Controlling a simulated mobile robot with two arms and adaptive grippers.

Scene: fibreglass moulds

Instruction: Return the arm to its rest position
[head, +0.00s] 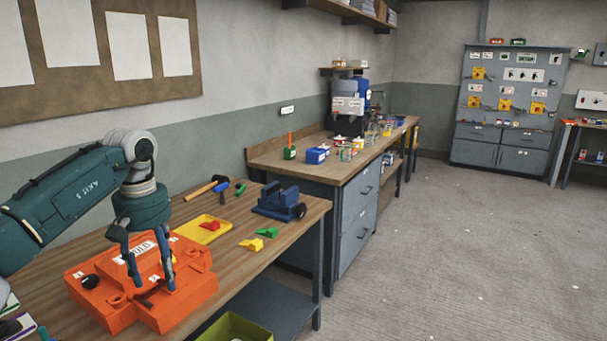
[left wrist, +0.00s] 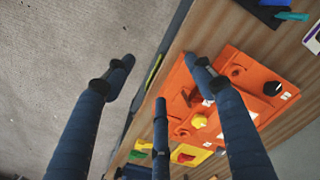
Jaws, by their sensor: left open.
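My left arm (head: 70,195) comes in from the left over the wooden workbench. My left gripper (head: 148,282) hangs fingers-down in front of the orange mould (head: 195,285) in the head view. Its fingers are spread, with nothing between them. In the left wrist view the open fingers (left wrist: 160,85) show large, with the bench edge and floor between them and the orange mould (left wrist: 250,70) partly behind the right finger. The mould bears a white label and a dark knob. My right gripper is in neither view.
A yellow tray (head: 203,229), a blue vise (head: 278,202), a hammer (head: 207,187) and green and yellow wedges (head: 252,244) lie on the bench (head: 240,265). An olive bin (head: 235,327) is below its front edge. Open floor (head: 460,250) lies to the right.

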